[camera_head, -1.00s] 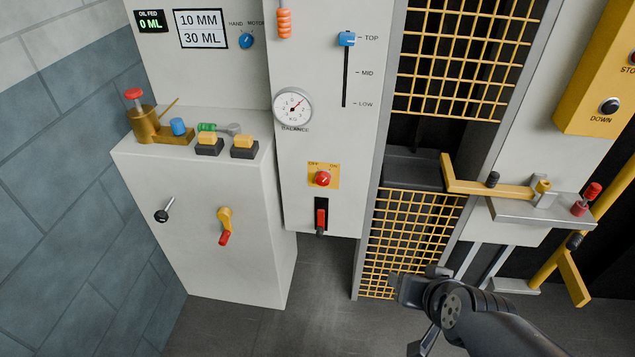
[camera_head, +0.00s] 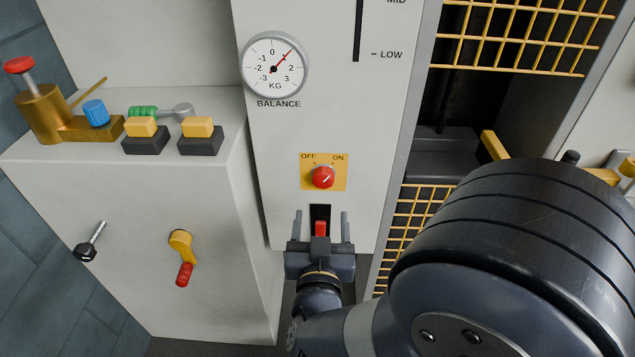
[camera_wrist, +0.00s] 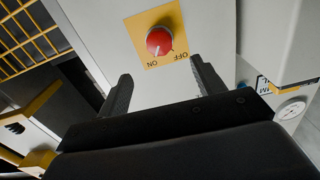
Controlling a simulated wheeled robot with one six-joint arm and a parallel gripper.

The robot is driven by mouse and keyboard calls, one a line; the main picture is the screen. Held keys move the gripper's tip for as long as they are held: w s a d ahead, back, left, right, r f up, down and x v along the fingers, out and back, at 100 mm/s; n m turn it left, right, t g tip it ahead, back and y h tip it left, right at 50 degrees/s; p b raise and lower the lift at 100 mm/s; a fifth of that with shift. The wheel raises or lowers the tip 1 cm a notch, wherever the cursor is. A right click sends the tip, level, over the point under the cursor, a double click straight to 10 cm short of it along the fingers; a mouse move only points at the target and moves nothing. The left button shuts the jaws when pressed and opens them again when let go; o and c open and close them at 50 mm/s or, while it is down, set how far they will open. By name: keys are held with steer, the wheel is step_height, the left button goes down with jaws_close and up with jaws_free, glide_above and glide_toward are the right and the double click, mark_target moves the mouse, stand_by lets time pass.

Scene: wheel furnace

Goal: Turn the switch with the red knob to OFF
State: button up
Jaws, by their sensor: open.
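The switch's red knob (camera_head: 323,177) is round and sits on a yellow plate (camera_head: 306,183) marked OFF at left and ON at right. Its white mark points up and right, toward ON. In the wrist view the red knob (camera_wrist: 159,41) appears upside down, its mark toward ON, above the space between the fingers. My gripper (camera_head: 321,222) is open, its fingers pointing up, just below the knob in the body view. The fingers (camera_wrist: 161,76) look empty and apart from the knob. The exact gap in depth is unclear.
A round balance gauge (camera_head: 274,68) is above. A cabinet with a yellow crank (camera_head: 181,245) stands left, and yellow mesh (camera_head: 419,212) is right, partly hidden by my arm.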

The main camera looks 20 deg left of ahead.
mark_target(321, 181)
steer(key=x, duration=1)
steer(key=shift+w+b, duration=0.3)
steer(key=shift+c, duration=0.2)
steer(key=c, duration=0.9)
steer(key=shift+c, duration=0.2)
steer(key=shift+r+n, duration=0.1)
steer(key=shift+n, duration=0.2)
steer(key=n+p, duration=0.2)
steer(key=n, duration=0.4)
steer(key=shift+a+p, duration=0.1)
steer(key=shift+p, duration=0.25)
steer(key=n+p, duration=0.1)
steer(key=n, duration=0.3)
steer(key=shift+p, duration=0.35)
steer(key=shift+s+a+n+p, duration=0.1)
steer(key=shift+n+p, duration=0.4)
steer(key=shift+n, duration=1.2)
